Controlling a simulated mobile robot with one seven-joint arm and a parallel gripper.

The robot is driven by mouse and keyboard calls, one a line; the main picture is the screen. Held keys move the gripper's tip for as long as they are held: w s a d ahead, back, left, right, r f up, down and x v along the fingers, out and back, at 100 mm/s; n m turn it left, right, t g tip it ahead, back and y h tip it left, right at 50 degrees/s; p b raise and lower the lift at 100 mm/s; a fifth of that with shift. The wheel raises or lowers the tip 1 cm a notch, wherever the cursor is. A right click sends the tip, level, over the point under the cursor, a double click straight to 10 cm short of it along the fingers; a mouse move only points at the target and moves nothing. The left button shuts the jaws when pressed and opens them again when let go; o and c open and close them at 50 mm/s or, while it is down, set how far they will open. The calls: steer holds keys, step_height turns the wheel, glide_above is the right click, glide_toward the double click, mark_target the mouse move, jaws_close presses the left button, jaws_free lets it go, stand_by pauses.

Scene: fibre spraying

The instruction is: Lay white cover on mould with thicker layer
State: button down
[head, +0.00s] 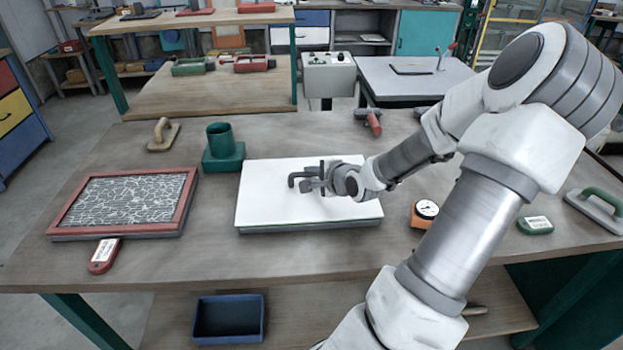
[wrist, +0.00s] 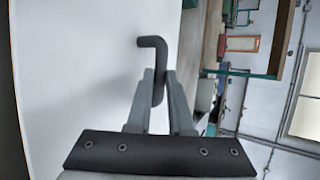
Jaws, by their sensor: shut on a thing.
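The white cover (head: 270,205) lies flat at the middle of the bench, over a low base with a thin green edge. What lies beneath it is hidden. My gripper (head: 318,184) is shut on the cover's dark bent handle (head: 295,179). In the wrist view, the fingers (wrist: 158,82) close around the handle (wrist: 152,44), with the cover (wrist: 75,75) filling the left side. A red-framed mould (head: 70,227) with white fibre strands (head: 130,202) over a grey bed lies uncovered to the left. A red tag (head: 103,256) lies at its front edge.
A green cup on a block (head: 222,148) stands behind the cover's left corner. A dial gauge (head: 425,212) stands to its right, with a green tag (head: 535,226) and a green-handled trowel (head: 598,208) farther right. A wooden-handled float (head: 163,136) sits behind. Bench space between the mould and cover is clear.

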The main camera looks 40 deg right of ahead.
steer(key=c, duration=0.8)
jaws_free()
steer(key=shift+r, duration=0.15)
steer(key=shift+s+r, duration=0.2)
steer(key=shift+s, duration=0.1)
steer(key=shift+p+v, duration=3.4)
steer(key=shift+v, duration=2.25)
steer(key=shift+a+f, duration=0.1)
steer(key=shift+f, duration=0.1)
